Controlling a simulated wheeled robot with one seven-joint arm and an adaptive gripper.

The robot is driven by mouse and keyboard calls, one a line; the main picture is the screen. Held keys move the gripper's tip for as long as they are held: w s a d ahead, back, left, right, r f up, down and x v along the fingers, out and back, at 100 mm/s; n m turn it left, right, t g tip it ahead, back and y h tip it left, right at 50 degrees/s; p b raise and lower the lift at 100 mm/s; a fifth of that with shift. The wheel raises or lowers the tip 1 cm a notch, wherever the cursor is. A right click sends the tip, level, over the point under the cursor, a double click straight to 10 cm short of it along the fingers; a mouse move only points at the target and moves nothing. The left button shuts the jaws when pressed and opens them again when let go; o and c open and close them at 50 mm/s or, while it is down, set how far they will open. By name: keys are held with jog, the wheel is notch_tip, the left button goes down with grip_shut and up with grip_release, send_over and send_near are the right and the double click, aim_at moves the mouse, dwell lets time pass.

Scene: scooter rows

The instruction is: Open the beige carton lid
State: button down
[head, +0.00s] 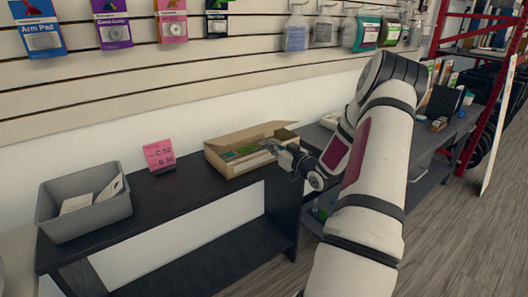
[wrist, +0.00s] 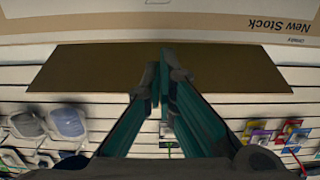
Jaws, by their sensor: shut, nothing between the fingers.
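The beige carton (head: 232,170) stands on the dark shelf unit in the head view. Its top is at least partly open: green and pale contents show inside, and a brown flap, apparently the lid (head: 240,138), stands up along the back. My gripper (head: 283,156) is at the carton's right side, close to its rim; I cannot tell whether it touches. In the wrist view a beige carton panel (wrist: 150,25) with upside-down "New Stock" print spans the top, with a darker brown panel (wrist: 90,72) below it. My gripper's fingers (wrist: 162,75) are together and empty, overlapping the brown panel.
A grey bin (head: 85,215) with white boxes and a pink price sign (head: 158,154) stand left of the carton. My arm covers part of the right-hand shelf (head: 435,145). Hanging packs line the slatted wall. The dark top between sign and carton is clear.

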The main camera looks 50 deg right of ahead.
aim_at(270, 131)
jog(key=r+p, duration=0.2)
jog(key=r, duration=0.1)
jog(key=w+r+p, duration=0.1)
jog(key=r, duration=0.1)
jog(key=shift+d, duration=0.15)
dwell(0.7)
dwell(0.3)
jog(key=shift+w+d+r+p, duration=0.2)
jog(key=shift+w+r+p, duration=0.15)
jog(key=shift+w+r, duration=0.55)
jog(key=shift+w+d+r+p, duration=0.2)
jog(key=shift+w+r+p, duration=0.15)
jog(key=shift+w+r, duration=0.45)
jog(key=shift+w+d+r+b, duration=0.15)
jog(key=shift+w+d+r, duration=0.05)
jog(key=shift+w, duration=0.6)
jog(key=shift+w+d+r+b, duration=0.15)
jog(key=shift+w+d+r, duration=0.1)
jog(key=shift+w, duration=0.55)
jog(key=shift+w+d+r+b, duration=0.15)
jog(key=shift+w+r, duration=0.05)
jog(key=shift+w, duration=0.6)
